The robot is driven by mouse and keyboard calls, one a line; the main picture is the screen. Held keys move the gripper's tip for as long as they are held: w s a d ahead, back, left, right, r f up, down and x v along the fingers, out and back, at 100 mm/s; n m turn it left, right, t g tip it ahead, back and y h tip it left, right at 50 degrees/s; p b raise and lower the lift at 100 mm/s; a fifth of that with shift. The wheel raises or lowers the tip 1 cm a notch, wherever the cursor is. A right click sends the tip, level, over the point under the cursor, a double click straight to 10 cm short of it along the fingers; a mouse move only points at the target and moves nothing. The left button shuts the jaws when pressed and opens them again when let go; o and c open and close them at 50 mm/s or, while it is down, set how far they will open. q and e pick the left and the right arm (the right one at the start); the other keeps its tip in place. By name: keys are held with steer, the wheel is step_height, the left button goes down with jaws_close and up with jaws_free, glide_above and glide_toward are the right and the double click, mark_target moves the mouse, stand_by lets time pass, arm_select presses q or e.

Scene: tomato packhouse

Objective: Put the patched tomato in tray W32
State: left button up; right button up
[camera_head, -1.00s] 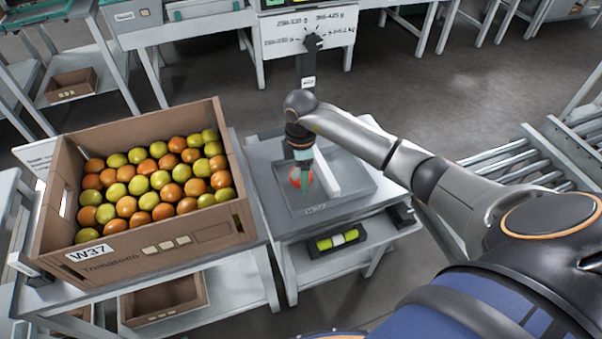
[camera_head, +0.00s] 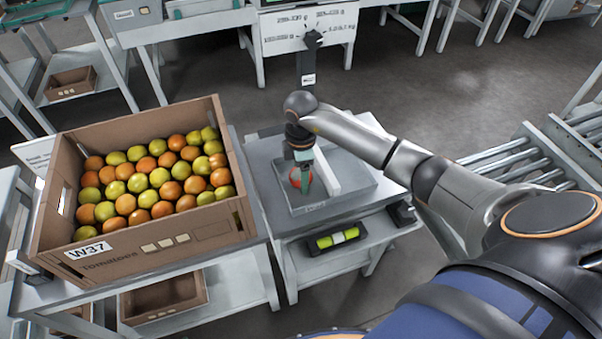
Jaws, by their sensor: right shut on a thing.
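My right gripper (camera_head: 303,178) points down over a grey tray (camera_head: 350,205) on the metal table right of the crate. It is shut on a red-orange tomato (camera_head: 295,179), which the fingers partly cover. The tomato is low in the left part of the tray, beside a white divider (camera_head: 327,170). I cannot tell whether it touches the tray floor, and no patch can be made out. The tray's front label is too small to read. My left gripper is not in view.
A cardboard crate (camera_head: 140,262) marked W37, full of green and orange tomatoes, stands on the left table. A lower shelf holds a black holder (camera_head: 361,233) with green-yellow items. A roller conveyor (camera_head: 505,165) is at the right. A dial sign (camera_head: 308,38) stands behind the tray.

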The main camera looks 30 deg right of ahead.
steer(key=shift+f, duration=0.1)
steer(key=o, duration=0.9)
steer(key=shift+c, duration=1.2)
